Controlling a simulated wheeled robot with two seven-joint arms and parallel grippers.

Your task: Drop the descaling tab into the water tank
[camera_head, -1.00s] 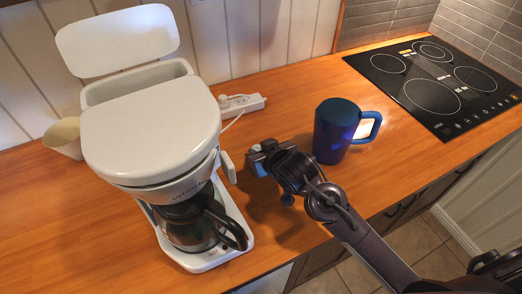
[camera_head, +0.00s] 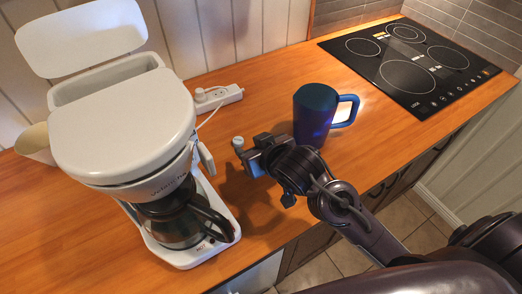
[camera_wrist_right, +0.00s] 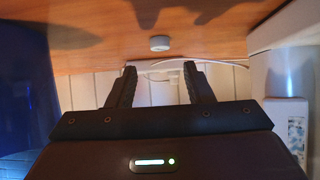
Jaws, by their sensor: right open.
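A small whitish round descaling tab (camera_head: 238,143) shows just beyond the fingertips of my right gripper (camera_head: 254,158). In the right wrist view the tab (camera_wrist_right: 159,43) appears against the wooden counter, ahead of the fingers and centred between them. The right gripper (camera_wrist_right: 160,85) is open and empty, its two fingers spread apart. The water tank (camera_head: 58,97) is the open-topped white box at the back of the coffee maker (camera_head: 125,140). Its white lid (camera_head: 80,38) stands raised behind it. The tank's floor is hidden. My left gripper is not in view.
A blue mug (camera_head: 312,115) stands close behind my right gripper. A glass carafe (camera_head: 180,222) sits in the coffee maker. A power strip (camera_head: 218,97) with a white cord lies near the wall. A beige cup (camera_head: 36,143) is at far left. A black cooktop (camera_head: 410,65) is at back right.

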